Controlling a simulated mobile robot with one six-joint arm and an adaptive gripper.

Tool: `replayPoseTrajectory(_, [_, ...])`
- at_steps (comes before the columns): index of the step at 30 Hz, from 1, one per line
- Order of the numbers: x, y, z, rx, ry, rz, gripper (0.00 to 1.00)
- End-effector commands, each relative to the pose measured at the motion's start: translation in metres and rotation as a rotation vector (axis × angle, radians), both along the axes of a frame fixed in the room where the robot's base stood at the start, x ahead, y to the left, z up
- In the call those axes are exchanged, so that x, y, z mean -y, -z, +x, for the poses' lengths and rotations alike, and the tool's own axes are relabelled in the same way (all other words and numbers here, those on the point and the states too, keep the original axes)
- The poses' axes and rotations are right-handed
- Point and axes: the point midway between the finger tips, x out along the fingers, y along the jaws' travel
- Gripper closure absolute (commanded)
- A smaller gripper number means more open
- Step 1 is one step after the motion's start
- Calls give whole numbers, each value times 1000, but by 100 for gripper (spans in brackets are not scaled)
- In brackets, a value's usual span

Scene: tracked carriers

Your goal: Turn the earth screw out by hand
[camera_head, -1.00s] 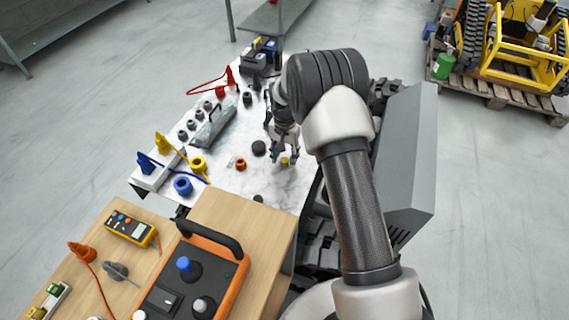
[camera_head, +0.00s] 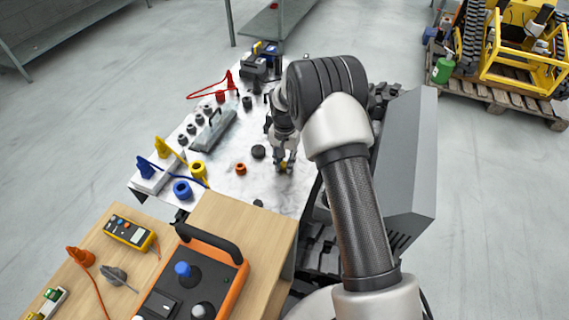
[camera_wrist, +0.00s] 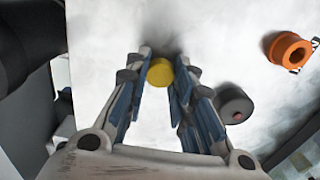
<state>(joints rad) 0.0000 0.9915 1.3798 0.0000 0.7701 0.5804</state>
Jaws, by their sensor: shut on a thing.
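The earth screw appears to be the small yellow round knob (camera_wrist: 160,72) on the white marbled panel. In the head view the yellow knob (camera_head: 284,166) shows at my gripper's tips. My gripper (camera_wrist: 158,84) points down at the panel in the wrist view, with its blue-padded fingers on either side of the knob and shut on it. In the head view my gripper (camera_head: 285,163) covers part of the knob. The knob's shank and thread are hidden.
An orange ring socket (camera_wrist: 288,50) and a dark round cap (camera_wrist: 234,105) sit close by on the panel (camera_wrist: 110,35). A blue ring (camera_head: 182,189), a yellow ring (camera_head: 198,170) and a grey handled block (camera_head: 213,130) lie further left. An orange-edged control box (camera_head: 235,300) stands on the wooden table.

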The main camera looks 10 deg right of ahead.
Motion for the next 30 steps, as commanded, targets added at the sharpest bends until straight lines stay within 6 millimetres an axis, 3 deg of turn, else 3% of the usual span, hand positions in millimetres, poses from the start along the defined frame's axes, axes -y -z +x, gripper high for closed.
replayPoseTrajectory(16, [0,0,0,0,-762,0,95])
replayPoseTrajectory(30, [0,1,0,-1,-878,0,95])
